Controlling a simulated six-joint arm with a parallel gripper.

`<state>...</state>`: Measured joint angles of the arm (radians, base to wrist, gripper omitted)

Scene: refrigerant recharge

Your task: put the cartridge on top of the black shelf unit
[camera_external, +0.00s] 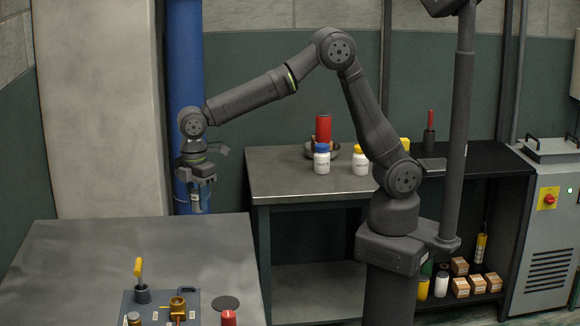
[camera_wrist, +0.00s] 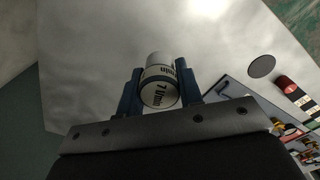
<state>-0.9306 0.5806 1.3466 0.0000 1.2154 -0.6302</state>
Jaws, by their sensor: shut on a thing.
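My gripper (camera_external: 200,205) is at the left in the external view, pointing down, above and beyond the far edge of the grey table. It is shut on a small white cylinder with dark bands and printing, which I take as the cartridge (camera_external: 196,197). In the wrist view the cartridge (camera_wrist: 158,88) sits between the two blue fingers of my gripper (camera_wrist: 158,96), partly hidden by them. The black shelf unit (camera_external: 490,163) stands at the right, far from my gripper. A dark holder with a red-handled tool (camera_external: 430,135) stands on its top at the left; the right part looks bare.
A metal bench (camera_external: 275,170) between them carries a red cylinder (camera_external: 323,127), a blue-capped jar (camera_external: 321,160) and a yellow-capped jar (camera_external: 360,160). A dark post (camera_external: 460,130) rises before the shelf unit. The front table (camera_external: 110,265) holds a tool block (camera_external: 160,308).

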